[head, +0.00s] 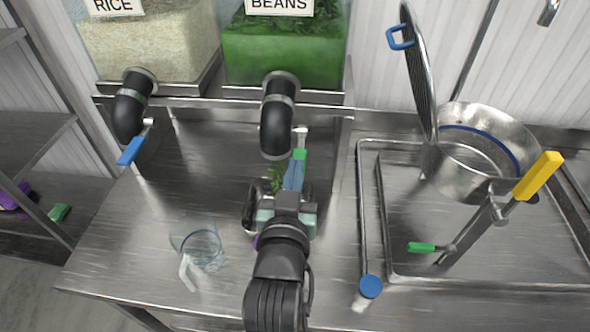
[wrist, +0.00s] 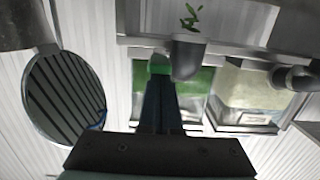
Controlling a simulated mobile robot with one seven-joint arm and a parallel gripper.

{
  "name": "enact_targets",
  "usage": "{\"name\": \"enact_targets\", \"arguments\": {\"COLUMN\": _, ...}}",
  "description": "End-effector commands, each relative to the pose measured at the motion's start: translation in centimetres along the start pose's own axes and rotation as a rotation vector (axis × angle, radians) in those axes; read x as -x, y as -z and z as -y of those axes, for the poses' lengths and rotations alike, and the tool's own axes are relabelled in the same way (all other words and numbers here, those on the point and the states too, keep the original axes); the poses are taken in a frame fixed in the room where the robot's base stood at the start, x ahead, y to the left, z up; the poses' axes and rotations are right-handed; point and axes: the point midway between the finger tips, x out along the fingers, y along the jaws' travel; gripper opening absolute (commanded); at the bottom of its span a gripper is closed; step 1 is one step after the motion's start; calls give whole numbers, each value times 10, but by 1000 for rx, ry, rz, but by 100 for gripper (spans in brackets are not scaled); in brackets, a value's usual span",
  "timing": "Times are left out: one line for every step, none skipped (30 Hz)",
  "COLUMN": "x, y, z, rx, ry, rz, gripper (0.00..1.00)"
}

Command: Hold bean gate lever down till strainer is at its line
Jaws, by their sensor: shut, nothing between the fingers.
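The bean gate lever's green handle (head: 299,154) is beside the black bean spout (head: 277,125) in the head view. My gripper (head: 296,168) is shut and empty, its fingertips at the green handle and apparently touching it. The wrist view, which looks upside down, shows the same green handle (wrist: 159,65) at the fingertips. Green beans (head: 277,178) are in the air below the spout; they also show in the wrist view (wrist: 190,17). A dark rounded shape (head: 250,207), perhaps the strainer, is mostly hidden behind my gripper. Its line and fill level cannot be seen.
The beans bin (head: 283,55) and rice bin (head: 150,50) stand above the counter. The rice lever has a blue handle (head: 130,151). A clear cup (head: 200,248) stands left of my arm. A steel pot (head: 460,180) and yellow handle (head: 540,175) are at right.

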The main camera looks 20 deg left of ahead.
Motion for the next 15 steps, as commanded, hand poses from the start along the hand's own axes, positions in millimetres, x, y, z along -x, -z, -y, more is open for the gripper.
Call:
{"name": "enact_targets", "arguments": {"x": -1, "y": -11, "z": 0, "rx": 0, "ry": 0, "rz": -13, "gripper": 0}}
{"name": "enact_targets", "arguments": {"x": -1, "y": -13, "z": 0, "rx": 0, "ry": 0, "rz": -23, "gripper": 0}}
{"name": "enact_targets", "arguments": {"x": -1, "y": -16, "z": 0, "rx": 0, "ry": 0, "rz": -38, "gripper": 0}}
{"name": "enact_targets", "arguments": {"x": -1, "y": -18, "z": 0, "rx": 0, "ry": 0, "rz": -51, "gripper": 0}}
{"name": "enact_targets", "arguments": {"x": -2, "y": -20, "z": 0, "rx": 0, "ry": 0, "rz": -64, "gripper": 0}}
{"name": "enact_targets", "arguments": {"x": -2, "y": -24, "z": 0, "rx": -1, "ry": 0, "rz": -83, "gripper": 0}}
{"name": "enact_targets", "arguments": {"x": -2, "y": -26, "z": 0, "rx": -1, "ry": 0, "rz": -99, "gripper": 0}}
{"name": "enact_targets", "arguments": {"x": -3, "y": -28, "z": 0, "rx": -1, "ry": -1, "rz": -114, "gripper": 0}}
{"name": "enact_targets", "arguments": {"x": -3, "y": -31, "z": 0, "rx": -1, "ry": -1, "rz": -137, "gripper": 0}}
{"name": "enact_targets", "arguments": {"x": -3, "y": -33, "z": -1, "rx": -1, "ry": -1, "rz": -153, "gripper": 0}}
{"name": "enact_targets", "arguments": {"x": -4, "y": -35, "z": -1, "rx": -1, "ry": -1, "rz": -169, "gripper": 0}}
{"name": "enact_targets", "arguments": {"x": -4, "y": -37, "z": -1, "rx": -1, "ry": -1, "rz": -190, "gripper": 0}}
{"name": "enact_targets", "arguments": {"x": -5, "y": -39, "z": -1, "rx": -1, "ry": -2, "rz": -205, "gripper": 0}}
{"name": "enact_targets", "arguments": {"x": -5, "y": -41, "z": -1, "rx": 0, "ry": -2, "rz": -221, "gripper": 0}}
{"name": "enact_targets", "arguments": {"x": -6, "y": -43, "z": -1, "rx": 0, "ry": -2, "rz": -241, "gripper": 0}}
